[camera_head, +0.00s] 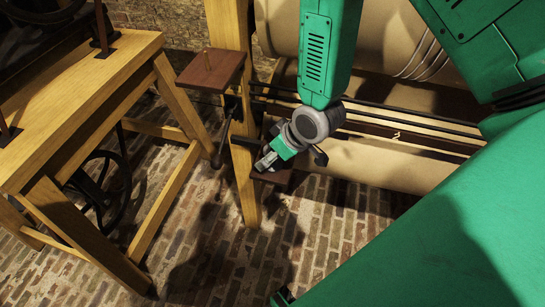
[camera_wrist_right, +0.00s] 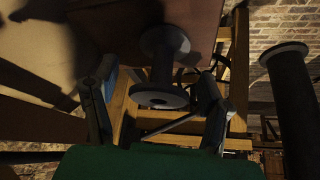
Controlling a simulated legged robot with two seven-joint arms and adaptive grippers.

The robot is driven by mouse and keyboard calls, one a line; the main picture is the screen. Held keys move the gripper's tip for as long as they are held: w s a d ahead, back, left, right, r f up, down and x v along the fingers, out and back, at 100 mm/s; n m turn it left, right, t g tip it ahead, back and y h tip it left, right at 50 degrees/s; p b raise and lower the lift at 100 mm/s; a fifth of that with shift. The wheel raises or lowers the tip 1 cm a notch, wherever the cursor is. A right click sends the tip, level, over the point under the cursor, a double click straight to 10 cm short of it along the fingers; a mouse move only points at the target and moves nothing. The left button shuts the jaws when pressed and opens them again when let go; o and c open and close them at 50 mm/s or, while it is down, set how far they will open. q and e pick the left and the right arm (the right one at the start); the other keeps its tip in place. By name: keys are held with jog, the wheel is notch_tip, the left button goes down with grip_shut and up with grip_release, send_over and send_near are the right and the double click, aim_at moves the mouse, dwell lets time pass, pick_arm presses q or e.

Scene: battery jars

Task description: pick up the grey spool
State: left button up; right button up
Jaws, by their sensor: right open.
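The grey spool (camera_wrist_right: 164,68) shows in the right wrist view, set against a reddish-brown board (camera_wrist_right: 105,30), its round flange facing my camera. My right gripper (camera_wrist_right: 157,88) is open, with one finger to the left of the spool and one to the right. The spool is between or just beyond the fingertips; I cannot tell whether they touch it. In the head view my right gripper (camera_head: 268,160) is over a small brown shelf (camera_head: 272,178) by a wooden post, and I cannot make out the spool there. My left gripper is not in view.
A wooden post (camera_head: 248,190) stands beside the gripper, with a higher brown shelf (camera_head: 212,70) bearing a thin peg. A wooden bench (camera_head: 75,90) is at left. A dark flanged cylinder (camera_wrist_right: 293,105) stands at right in the wrist view. Brick floor (camera_head: 330,225) lies below.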

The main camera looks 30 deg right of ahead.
jog(key=c, duration=1.1)
